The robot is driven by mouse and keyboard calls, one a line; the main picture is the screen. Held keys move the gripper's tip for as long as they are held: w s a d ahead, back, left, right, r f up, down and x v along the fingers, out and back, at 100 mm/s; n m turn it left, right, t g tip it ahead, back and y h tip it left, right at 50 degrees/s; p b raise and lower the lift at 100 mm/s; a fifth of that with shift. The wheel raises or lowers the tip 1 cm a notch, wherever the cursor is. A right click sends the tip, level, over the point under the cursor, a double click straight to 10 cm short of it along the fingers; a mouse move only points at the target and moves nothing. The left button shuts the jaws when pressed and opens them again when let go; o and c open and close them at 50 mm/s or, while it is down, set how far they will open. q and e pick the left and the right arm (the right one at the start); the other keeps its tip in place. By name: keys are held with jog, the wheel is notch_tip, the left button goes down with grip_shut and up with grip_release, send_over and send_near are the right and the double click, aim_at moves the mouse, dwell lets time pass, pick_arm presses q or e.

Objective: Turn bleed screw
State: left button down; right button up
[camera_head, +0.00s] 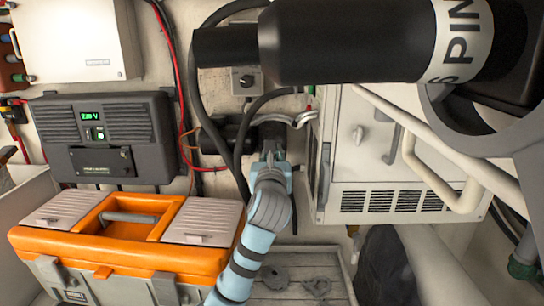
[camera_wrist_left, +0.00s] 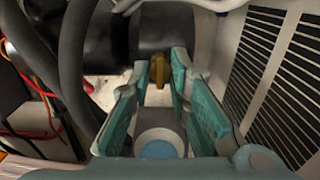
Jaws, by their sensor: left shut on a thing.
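The bleed screw, a small brass-coloured piece (camera_wrist_left: 157,70), shows in the left wrist view below a black cylindrical fitting (camera_wrist_left: 165,32). My left gripper (camera_wrist_left: 159,80) has its teal fingers on either side of the screw and is shut on it. In the head view my left gripper (camera_head: 271,152) reaches up to the black fitting and hoses beside the white cabinet. The screw is hidden there behind the gripper. My right gripper is not in view.
A white vented cabinet (camera_head: 375,172) stands close right of my left gripper. Black hoses (camera_head: 234,150) and red wires are close on its left. An orange toolbox (camera_head: 120,245) and a dark charger box (camera_head: 103,135) are at left. A large black cylinder (camera_head: 340,42) crosses the top.

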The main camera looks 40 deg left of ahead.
pick_arm(q)
jog(key=shift+r, duration=0.15)
dwell(0.3)
jog(key=c, duration=1.6)
grip_release()
jog(key=shift+o, duration=0.6)
jog(key=v, duration=0.7)
jog(key=shift+s+d, duration=0.15)
jog(key=shift+d, duration=0.1)
jog(key=shift+a+f, duration=0.15)
jog(key=shift+f, duration=0.05)
